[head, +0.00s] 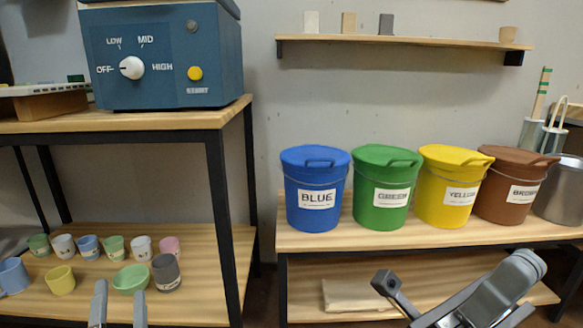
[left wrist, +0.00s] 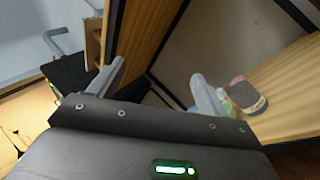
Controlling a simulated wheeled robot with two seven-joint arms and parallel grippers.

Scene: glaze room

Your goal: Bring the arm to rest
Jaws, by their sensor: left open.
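My left gripper (head: 119,306) is at the bottom left in the head view, in front of the lower shelf with small cups. Its two grey fingertips stand apart, one on each side of the green bowl's lower part as seen from the head. In the left wrist view the fingers (left wrist: 160,85) are spread with nothing held between them. The green bowl (head: 131,277) and the dark grey cup (head: 166,272) are closest to it in the head view. Grey links of my right arm (head: 497,290) show at the bottom right; no right fingers can be made out.
Several pastel cups (head: 88,247) stand on the lower shelf (head: 215,285). A blue kiln (head: 165,55) sits above, on a black-legged stand (head: 222,190). Blue (head: 316,170), green (head: 384,165), yellow (head: 448,170) and brown (head: 508,165) buckets line the right bench (head: 400,238).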

